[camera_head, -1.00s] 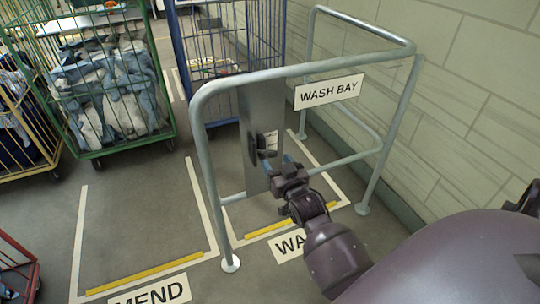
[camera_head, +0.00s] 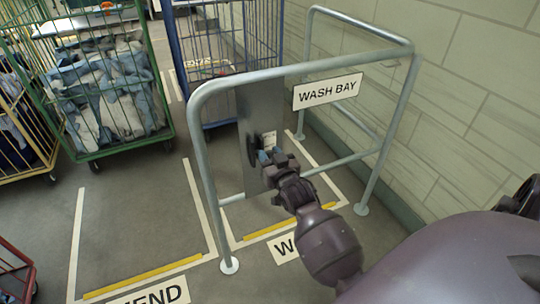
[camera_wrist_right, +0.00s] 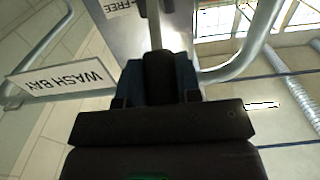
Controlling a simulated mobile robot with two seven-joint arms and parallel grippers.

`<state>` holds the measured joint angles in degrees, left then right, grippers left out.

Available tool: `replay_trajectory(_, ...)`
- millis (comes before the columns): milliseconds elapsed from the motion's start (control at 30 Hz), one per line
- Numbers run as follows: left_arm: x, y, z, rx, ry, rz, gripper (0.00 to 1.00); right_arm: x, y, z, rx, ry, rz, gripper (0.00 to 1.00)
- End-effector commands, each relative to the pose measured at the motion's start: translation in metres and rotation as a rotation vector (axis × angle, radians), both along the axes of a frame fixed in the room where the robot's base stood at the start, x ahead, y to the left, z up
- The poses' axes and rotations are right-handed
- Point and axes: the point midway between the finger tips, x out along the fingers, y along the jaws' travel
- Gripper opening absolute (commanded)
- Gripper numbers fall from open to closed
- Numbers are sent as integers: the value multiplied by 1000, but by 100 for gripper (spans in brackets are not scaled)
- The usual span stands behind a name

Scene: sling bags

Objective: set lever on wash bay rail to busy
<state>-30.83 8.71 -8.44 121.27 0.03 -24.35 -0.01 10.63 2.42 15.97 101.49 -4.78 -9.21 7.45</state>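The wash bay rail (camera_head: 203,160) is a grey tube frame with a metal plate (camera_head: 248,110) on its near side. The plate carries a dark lever mount (camera_head: 252,148) and a small white label (camera_head: 269,138). My right gripper (camera_head: 268,157) is at the plate, its fingertips over the lever. In the right wrist view the lever (camera_wrist_right: 159,75) has a dark grip on a grey rod, and the right gripper's bluish fingers (camera_wrist_right: 159,82) lie against both sides of it. An upside-down label reading FREE (camera_wrist_right: 122,8) shows above. The left gripper is out of view.
A WASH BAY sign (camera_head: 327,91) hangs on the rail near the tiled wall (camera_head: 470,110). A green cage cart (camera_head: 110,95) with cloth, a blue cart (camera_head: 205,50) and a yellow cart (camera_head: 25,140) stand behind and left. The marked MEND floor bay (camera_head: 140,225) is empty.

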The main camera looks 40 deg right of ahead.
Motion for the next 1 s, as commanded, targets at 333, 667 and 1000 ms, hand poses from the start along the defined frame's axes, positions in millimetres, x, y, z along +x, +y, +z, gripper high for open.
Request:
replay_trajectory(333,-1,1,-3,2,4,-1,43,-1,0,-2,-2,-7,0,0)
replay_trajectory(667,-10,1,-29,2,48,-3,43,-10,3,-26,-33,-127,0,0)
replay_trajectory(1000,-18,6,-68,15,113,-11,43,-20,4,-59,-89,-355,0,0)
